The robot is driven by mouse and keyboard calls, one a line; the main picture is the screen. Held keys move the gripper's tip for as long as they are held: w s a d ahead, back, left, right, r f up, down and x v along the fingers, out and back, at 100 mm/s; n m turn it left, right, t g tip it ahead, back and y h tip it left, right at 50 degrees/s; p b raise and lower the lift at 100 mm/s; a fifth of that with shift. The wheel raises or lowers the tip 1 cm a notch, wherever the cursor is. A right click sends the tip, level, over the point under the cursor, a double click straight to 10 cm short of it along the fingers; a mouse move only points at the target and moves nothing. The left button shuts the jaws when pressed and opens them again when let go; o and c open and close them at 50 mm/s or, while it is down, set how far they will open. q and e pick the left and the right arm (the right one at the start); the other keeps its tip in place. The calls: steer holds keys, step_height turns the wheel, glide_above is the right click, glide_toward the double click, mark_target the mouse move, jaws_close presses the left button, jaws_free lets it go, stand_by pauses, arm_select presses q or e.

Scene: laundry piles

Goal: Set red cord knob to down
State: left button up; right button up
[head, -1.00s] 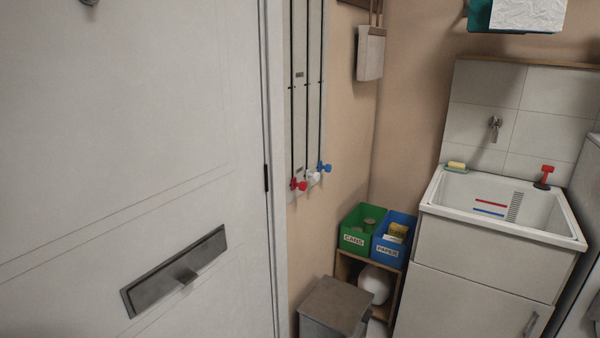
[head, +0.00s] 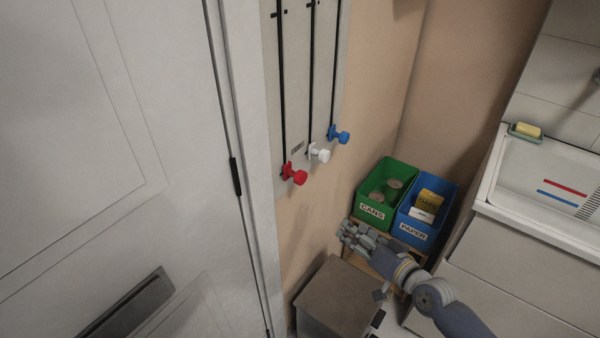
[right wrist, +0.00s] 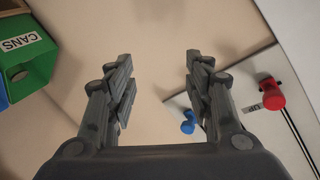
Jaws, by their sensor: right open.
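The red cord knob (head: 294,174) sits at the lower end of the leftmost black cord line on a pale wall panel (head: 302,80), beside the door frame. It also shows at the right of the right wrist view (right wrist: 272,96), outside the fingers. My right gripper (head: 348,232) is open and empty, below and to the right of the knobs in the head view, in front of the bins. Its two spread fingers (right wrist: 159,75) show in the right wrist view, with bare wall between them. A small label (right wrist: 254,108) is beside the red knob. My left gripper is not in view.
A white knob (head: 319,154) and a blue knob (head: 338,135) sit close to the red one. A green CANS bin (head: 372,213) and a blue PAPER bin (head: 413,232) stand below right. A grey box (head: 337,298) stands beneath. The door (head: 110,130) is left.

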mark_target(303, 180)
steer(key=s+a+r+n+y, duration=0.1)
steer(key=s+a+r+y, duration=0.15)
steer(key=r, duration=0.55)
steer(key=s+a+r+y, duration=0.2)
steer(key=a+r, duration=0.2)
steer(key=r, duration=0.3)
steer(key=p+x, duration=0.2)
steer(key=x, duration=0.8)
steer(key=shift+w+r, duration=0.15)
steer(key=shift+w+a, duration=0.15)
steer(key=shift+w, duration=0.05)
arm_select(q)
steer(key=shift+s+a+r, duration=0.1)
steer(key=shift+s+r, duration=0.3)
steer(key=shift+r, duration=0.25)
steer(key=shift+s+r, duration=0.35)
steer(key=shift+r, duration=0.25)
arm_select(e)
steer(key=shift+w+a, duration=0.15)
jaws_close()
